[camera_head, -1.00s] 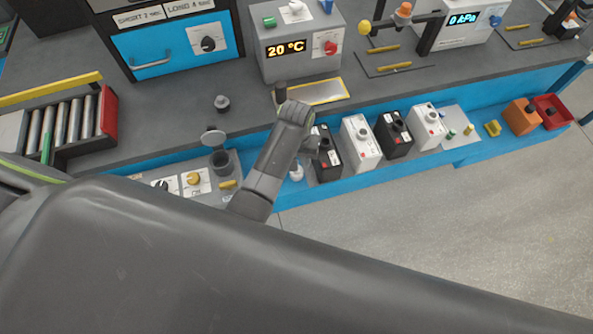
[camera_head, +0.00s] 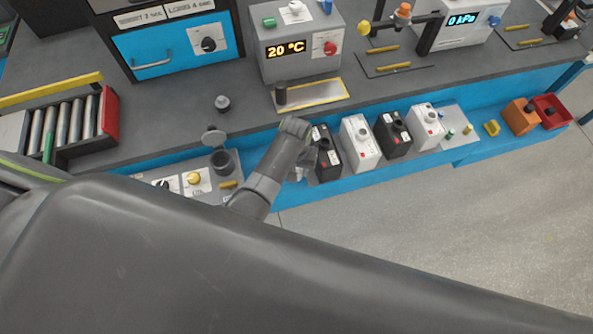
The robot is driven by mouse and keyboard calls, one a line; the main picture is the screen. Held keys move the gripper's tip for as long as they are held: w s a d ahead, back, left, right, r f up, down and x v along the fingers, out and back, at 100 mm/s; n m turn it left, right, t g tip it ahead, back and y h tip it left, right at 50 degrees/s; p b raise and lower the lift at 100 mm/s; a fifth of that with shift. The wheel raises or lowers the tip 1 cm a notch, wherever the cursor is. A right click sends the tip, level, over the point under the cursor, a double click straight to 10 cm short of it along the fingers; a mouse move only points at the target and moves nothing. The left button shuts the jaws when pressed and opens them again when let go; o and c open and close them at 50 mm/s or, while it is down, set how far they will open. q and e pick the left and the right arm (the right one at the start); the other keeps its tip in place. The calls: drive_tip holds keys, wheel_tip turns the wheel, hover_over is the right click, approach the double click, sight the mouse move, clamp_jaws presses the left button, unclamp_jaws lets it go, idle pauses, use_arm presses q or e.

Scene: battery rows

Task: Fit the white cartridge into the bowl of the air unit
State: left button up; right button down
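A dark round cup (camera_head: 223,162) stands at the front of the bench with a round grey lid (camera_head: 214,137) beside its rim. It may be the bowl of the air unit; I cannot tell for sure. A small white piece (camera_head: 298,174) shows beside my gripper and may be the white cartridge; most of it is hidden. My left gripper (camera_head: 308,160) points down there, left of the first black battery. Its fingers are small and partly hidden by the wrist, so their opening does not show. My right gripper is not in view.
Black and white batteries (camera_head: 360,143) stand in a row right of the gripper. A panel with a yellow knob (camera_head: 193,179) lies left of it. A dark cylinder (camera_head: 281,93) stands on a yellow-edged plate behind. A grey knobbed piece (camera_head: 222,103) stands on open bench.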

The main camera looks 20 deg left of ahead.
use_arm(q)
drive_tip(key=shift+c, duration=1.3)
drive_tip(key=shift+r, duration=0.1)
wheel_tip(320, 180, up, 9)
drive_tip(key=shift+f, duration=0.1)
drive_tip(key=shift+b, duration=0.3)
wheel_tip(320, 180, down, 3)
drive_tip(key=b, duration=0.3)
